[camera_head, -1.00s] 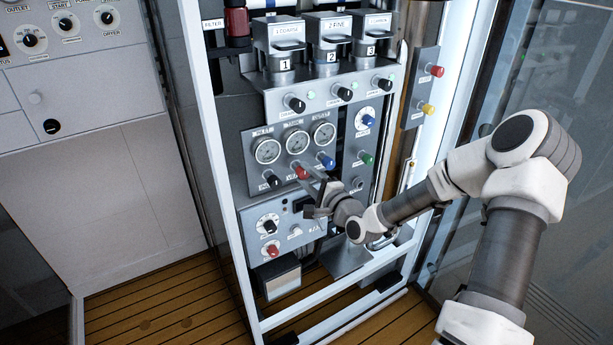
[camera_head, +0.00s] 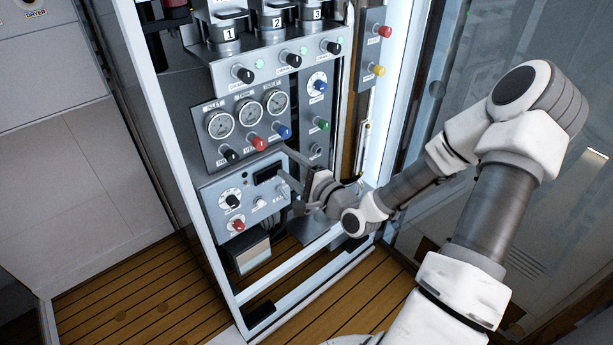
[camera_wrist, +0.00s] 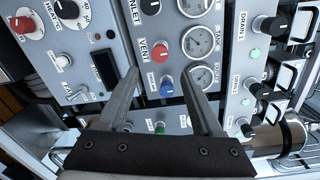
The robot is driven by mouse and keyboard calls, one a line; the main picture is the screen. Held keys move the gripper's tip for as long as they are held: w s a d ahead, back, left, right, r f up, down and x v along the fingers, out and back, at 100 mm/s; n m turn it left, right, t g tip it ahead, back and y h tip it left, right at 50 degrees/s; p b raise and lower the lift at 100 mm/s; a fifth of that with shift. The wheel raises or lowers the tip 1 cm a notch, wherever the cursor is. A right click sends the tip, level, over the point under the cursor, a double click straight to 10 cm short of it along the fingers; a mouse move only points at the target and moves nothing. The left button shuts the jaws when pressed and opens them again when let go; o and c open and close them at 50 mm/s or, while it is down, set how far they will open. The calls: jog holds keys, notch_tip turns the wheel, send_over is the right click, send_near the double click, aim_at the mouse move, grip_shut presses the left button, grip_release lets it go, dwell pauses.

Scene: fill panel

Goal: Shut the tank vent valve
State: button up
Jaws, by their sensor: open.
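The red knob labelled VENT (camera_wrist: 160,52) sits on the gauge panel between a black knob labelled INLET (camera_wrist: 150,6) and a blue knob (camera_wrist: 166,87). In the head view the red knob (camera_head: 258,143) is below the gauges, with the blue knob (camera_head: 283,131) to its right. My gripper (camera_head: 283,162) is open and empty, low and to the right of the red knob. In the wrist view my gripper (camera_wrist: 160,75) points at the panel, with the red and blue knobs showing between its fingers. No contact is visible. The knob's turn position is not clear.
Three round gauges (camera_head: 248,112) sit above the knobs. A lower panel (camera_head: 215,190) with a dial and another red knob (camera_head: 238,224) is below. A green knob (camera_head: 322,124) is to the right. White frame rails (camera_head: 290,270) run below my gripper.

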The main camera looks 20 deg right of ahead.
jog(key=v, duration=0.7)
dwell(0.3)
